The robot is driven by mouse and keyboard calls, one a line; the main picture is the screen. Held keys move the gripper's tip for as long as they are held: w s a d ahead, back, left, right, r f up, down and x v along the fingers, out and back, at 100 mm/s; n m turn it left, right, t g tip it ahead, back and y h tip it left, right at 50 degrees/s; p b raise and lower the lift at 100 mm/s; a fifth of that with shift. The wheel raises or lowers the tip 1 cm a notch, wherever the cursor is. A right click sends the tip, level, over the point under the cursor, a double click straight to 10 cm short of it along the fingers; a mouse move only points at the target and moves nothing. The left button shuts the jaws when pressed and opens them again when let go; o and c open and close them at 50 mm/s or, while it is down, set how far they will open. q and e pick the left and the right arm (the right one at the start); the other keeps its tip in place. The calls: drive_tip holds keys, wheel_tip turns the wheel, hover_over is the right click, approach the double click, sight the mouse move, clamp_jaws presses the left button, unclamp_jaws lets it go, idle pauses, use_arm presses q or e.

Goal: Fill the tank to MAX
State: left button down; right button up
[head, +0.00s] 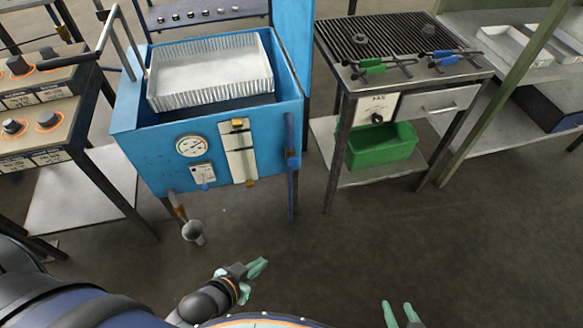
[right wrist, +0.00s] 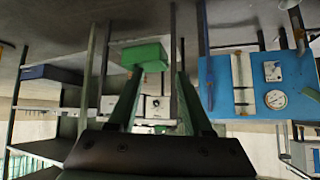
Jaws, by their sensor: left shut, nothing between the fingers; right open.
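The blue tank (head: 150,155) stands upper left of centre in the head view, with a ribbed metal tray (head: 210,75) set in its open top. Its front carries a round gauge (head: 192,146), an upright level strip (head: 238,152) with brass ends, and a small plate (head: 203,176) with a blue part. Level marks and liquid are too small to read. The tank also shows in the right wrist view (right wrist: 218,75). My left gripper (head: 258,267) is shut and empty, below and apart from the tank. My right gripper (head: 400,312) is open and empty at the bottom edge.
A pipe with a grey cup-like end (head: 193,232) hangs below the tank. To the right stands a grill-topped cart (head: 390,40) with blue- and green-handled tools and a green bin (head: 372,150). Control consoles (head: 40,120) stand left. The floor ahead is clear.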

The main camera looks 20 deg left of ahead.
use_arm(q)
drive_tip(key=shift+f, duration=0.1)
use_arm(e)
drive_tip(key=w+a+r+n+t+y+b, duration=0.1)
drive_tip(key=w+r+n+t+y+b, duration=0.15)
drive_tip(key=w+r+t+b, duration=0.9)
use_arm(q)
drive_tip(key=w+a+f+m+t+b, duration=0.1)
drive_tip(key=w+f+m+b, duration=0.3)
drive_tip(key=w, duration=0.4)
drive_tip(key=w+a+f+m+t+h+b, duration=0.1)
drive_tip(key=w+a+f+m+t+b, duration=0.1)
drive_tip(key=w+f+m+t+b, duration=0.2)
drive_tip(key=w+a+f+m+t+b, duration=0.2)
drive_tip(key=w+f+m+t+b, duration=0.1)
drive_tip(key=w+m+b, duration=0.4)
drive_tip(key=w+f+m, duration=0.1)
drive_tip(key=w+m, duration=0.2)
drive_tip(key=w, duration=0.4)
drive_tip(key=shift+f, duration=0.35)
use_arm(e)
drive_tip(key=s+a+r+n+t+y, duration=0.1)
drive_tip(key=s+a+r+n+y, duration=0.2)
drive_tip(key=s+r+n+y, duration=0.5)
drive_tip(key=shift+s+r+n+y, duration=0.35)
drive_tip(key=shift+s+r+y, duration=0.45)
drive_tip(key=shift+y, duration=0.45)
